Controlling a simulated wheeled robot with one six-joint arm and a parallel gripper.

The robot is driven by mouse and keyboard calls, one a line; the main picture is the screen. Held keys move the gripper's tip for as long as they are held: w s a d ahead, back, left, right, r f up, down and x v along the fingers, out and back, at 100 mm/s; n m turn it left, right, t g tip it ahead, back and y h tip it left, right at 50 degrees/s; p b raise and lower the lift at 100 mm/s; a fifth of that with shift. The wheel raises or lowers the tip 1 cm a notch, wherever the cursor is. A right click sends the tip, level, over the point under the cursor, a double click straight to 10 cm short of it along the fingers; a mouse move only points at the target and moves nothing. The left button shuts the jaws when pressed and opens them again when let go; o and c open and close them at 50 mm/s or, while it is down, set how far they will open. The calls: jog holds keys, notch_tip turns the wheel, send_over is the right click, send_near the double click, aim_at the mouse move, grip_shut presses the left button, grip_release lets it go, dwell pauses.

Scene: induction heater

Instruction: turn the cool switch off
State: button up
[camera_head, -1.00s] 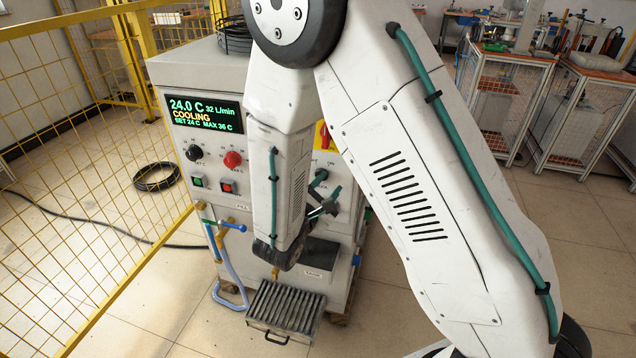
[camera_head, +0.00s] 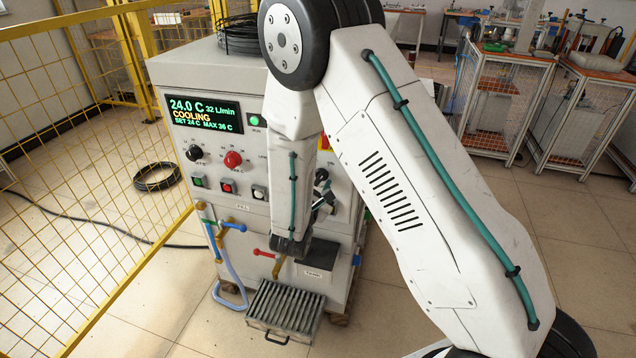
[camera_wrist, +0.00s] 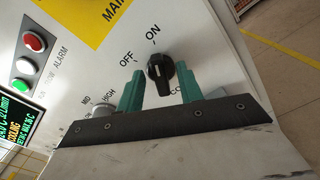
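The cool switch is a black rotary knob (camera_wrist: 160,72) on the pale panel in the wrist view. OFF and ON are printed beside it, and a label starting "CO" is partly hidden by a finger. The knob's grip bar stands roughly toward ON; its exact setting is hard to tell. My gripper (camera_wrist: 163,84) is open, with its teal fingers on either side of the knob in the picture. I see no finger contact; the depth gap is unclear. In the head view my gripper (camera_head: 324,203) is at the cabinet front, partly hidden by my arm.
The display (camera_head: 205,114) reads 24.0 C and COOLING. Red and black knobs, buttons and a MID/HIGH selector (camera_wrist: 103,110) sit nearby on the panel. Below are a red-handled valve (camera_head: 263,253) and a slatted tray (camera_head: 285,308). A yellow mesh fence (camera_head: 90,190) stands left.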

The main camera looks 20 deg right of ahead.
grip_shut()
jog(key=shift+n, duration=0.3)
jog(key=n, duration=0.3)
jog(key=shift+w+a+n, duration=0.1)
jog(key=shift+a+n, duration=0.05)
jog(key=shift+n, duration=1.85)
